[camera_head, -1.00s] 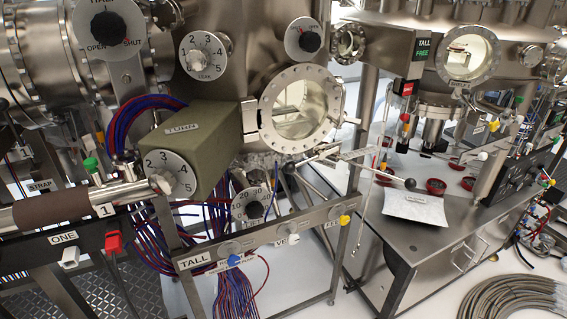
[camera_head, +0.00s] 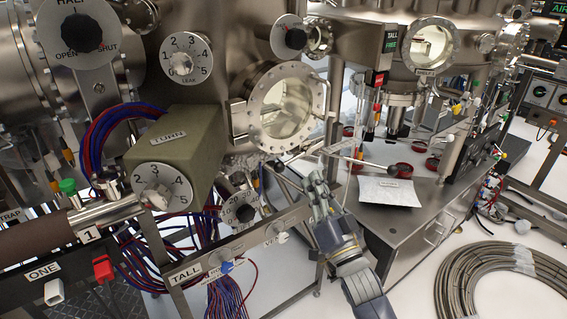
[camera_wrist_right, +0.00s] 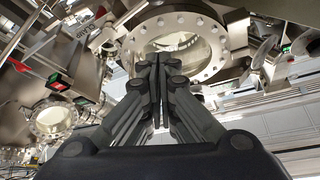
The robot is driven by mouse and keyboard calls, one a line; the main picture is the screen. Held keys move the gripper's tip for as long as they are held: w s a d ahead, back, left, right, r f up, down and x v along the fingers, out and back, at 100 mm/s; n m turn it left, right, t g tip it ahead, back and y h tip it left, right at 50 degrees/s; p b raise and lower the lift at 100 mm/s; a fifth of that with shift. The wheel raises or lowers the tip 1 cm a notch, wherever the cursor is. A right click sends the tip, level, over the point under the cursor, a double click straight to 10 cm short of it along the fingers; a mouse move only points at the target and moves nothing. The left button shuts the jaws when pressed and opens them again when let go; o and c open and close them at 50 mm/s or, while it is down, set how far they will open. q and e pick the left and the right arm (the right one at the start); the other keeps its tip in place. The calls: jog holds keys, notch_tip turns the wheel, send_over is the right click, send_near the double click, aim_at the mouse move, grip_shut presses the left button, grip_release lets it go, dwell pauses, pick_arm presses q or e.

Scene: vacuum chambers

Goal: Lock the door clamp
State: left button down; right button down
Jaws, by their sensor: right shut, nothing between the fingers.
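A round bolted port with a bright glass-like centre (camera_head: 285,105) is on the front of the tall steel chamber. Below it a thin labelled rod (camera_head: 372,162) with a dark ball end sticks out to the right. I cannot tell for sure which part is the door clamp. My right gripper (camera_head: 318,178) is shut and empty, pointing up just below the port and beside the rod's near end, which it partly hides. In the right wrist view its closed fingers (camera_wrist_right: 157,62) stand before a large bolted round flange (camera_wrist_right: 215,62). My left gripper is not in view.
A green box with a numbered dial (camera_head: 160,186) juts out at left. The TALL panel rail (camera_head: 187,273) crosses below. A steel bench (camera_head: 400,225) with a white labelled sheet (camera_head: 388,191) and red-rimmed cups stands right. Coiled hose (camera_head: 500,280) lies on the floor.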

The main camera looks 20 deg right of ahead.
jog(key=shift+d, duration=0.1)
notch_tip(320, 180, up, 5)
jog(key=p, duration=0.4)
send_over(300, 156)
jog(key=s+a, duration=0.2)
jog(key=s, duration=0.2)
jog(key=shift+s+f, duration=0.1)
jog(key=shift+s, duration=0.05)
jog(key=f, duration=0.1)
jog(key=a+f, duration=0.1)
jog(key=f, duration=0.1)
jog(key=shift+s+a+f+p, duration=0.1)
jog(key=shift+a+f+p, duration=0.25)
jog(key=shift+f, duration=0.25)
jog(key=shift+f+n+b, duration=0.3)
jog(key=shift+n+b, duration=0.25)
jog(key=shift+n, duration=0.05)
